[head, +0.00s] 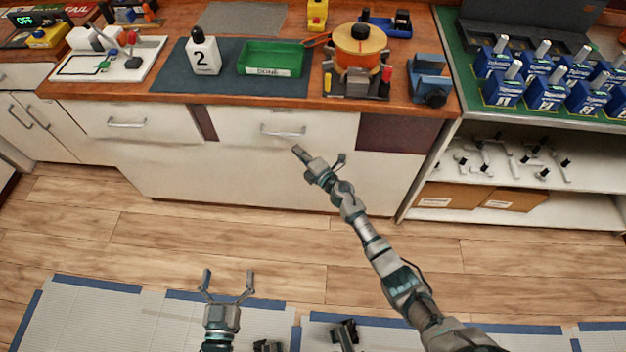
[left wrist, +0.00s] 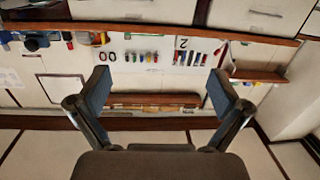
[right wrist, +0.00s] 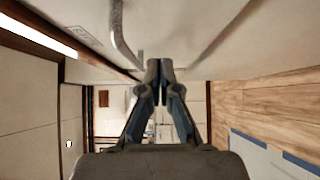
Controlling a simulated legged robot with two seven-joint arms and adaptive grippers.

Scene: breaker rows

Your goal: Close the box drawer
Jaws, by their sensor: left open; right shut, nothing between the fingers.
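White drawer fronts sit under the wooden bench top. The middle drawer (head: 240,128) has a metal handle (head: 283,131); I cannot tell how far it stands out. My right gripper (head: 300,152) is shut and empty, just below and right of that handle in the head view. In the right wrist view a pale front (right wrist: 205,25) with a small label, too blurred to read, and a bar handle (right wrist: 122,38) lies close to the shut fingertips (right wrist: 160,68); contact cannot be told. My left gripper (head: 228,276) is open and empty, low over the floor mat, far from the drawers.
Another drawer (head: 85,120) is at left. On the bench stand a white bottle (head: 203,55), a green tray (head: 270,60) and an orange spool (head: 360,40). An open shelf (head: 500,205) with brown boxes stands at right. The wood floor (head: 200,220) before the cabinets is clear.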

